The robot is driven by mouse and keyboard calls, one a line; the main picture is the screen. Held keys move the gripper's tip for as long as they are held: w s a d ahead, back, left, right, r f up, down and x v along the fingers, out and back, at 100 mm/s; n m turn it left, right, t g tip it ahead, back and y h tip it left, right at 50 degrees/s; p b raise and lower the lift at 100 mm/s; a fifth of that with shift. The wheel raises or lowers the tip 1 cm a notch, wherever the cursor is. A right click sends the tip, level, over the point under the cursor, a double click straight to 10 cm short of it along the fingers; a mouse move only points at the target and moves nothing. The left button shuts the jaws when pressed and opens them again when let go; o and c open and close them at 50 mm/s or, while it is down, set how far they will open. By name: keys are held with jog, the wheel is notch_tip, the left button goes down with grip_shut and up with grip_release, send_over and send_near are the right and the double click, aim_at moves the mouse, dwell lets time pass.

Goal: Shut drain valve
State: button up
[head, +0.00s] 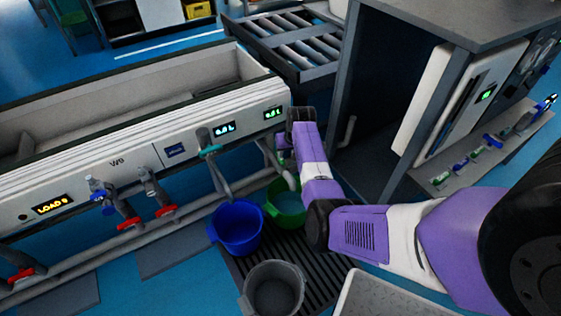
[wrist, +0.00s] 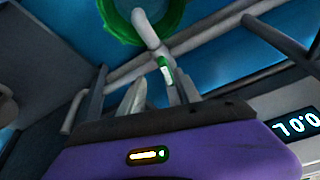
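The drain valve's green handle (wrist: 165,70) shows in the wrist view, on a grey pipe with a curved spout (wrist: 147,30). The spout hangs over a green bucket (wrist: 118,25), which also shows in the head view (head: 292,203). My gripper (wrist: 140,88) is at the lower middle of the wrist view, its fingers apart. The handle lies just beyond the fingers, and I see no grip on it. In the head view my arm reaches down beside the trough's right end and hides the valve and most of my gripper.
A blue bucket (head: 238,229) and a grey bucket (head: 274,288) stand by the floor grate (head: 318,262). A teal-handled valve (head: 210,150) and red-handled valves (head: 165,210) line the trough front (head: 130,165). A dark cabinet (head: 372,95) stands close right of my arm.

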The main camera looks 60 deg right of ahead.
aim_at(283, 159)
jog(key=shift+n, duration=0.9)
jog(key=b+x, duration=0.1)
jog(key=x, duration=0.1)
jog(key=b+x, duration=0.2)
jog(key=x, duration=0.1)
jog(key=b+x, duration=0.1)
jog(key=x, duration=0.1)
jog(key=shift+w+d+f+b, duration=0.15)
jog(key=shift+w+f+b, duration=0.1)
jog(key=shift+w+b, duration=0.15)
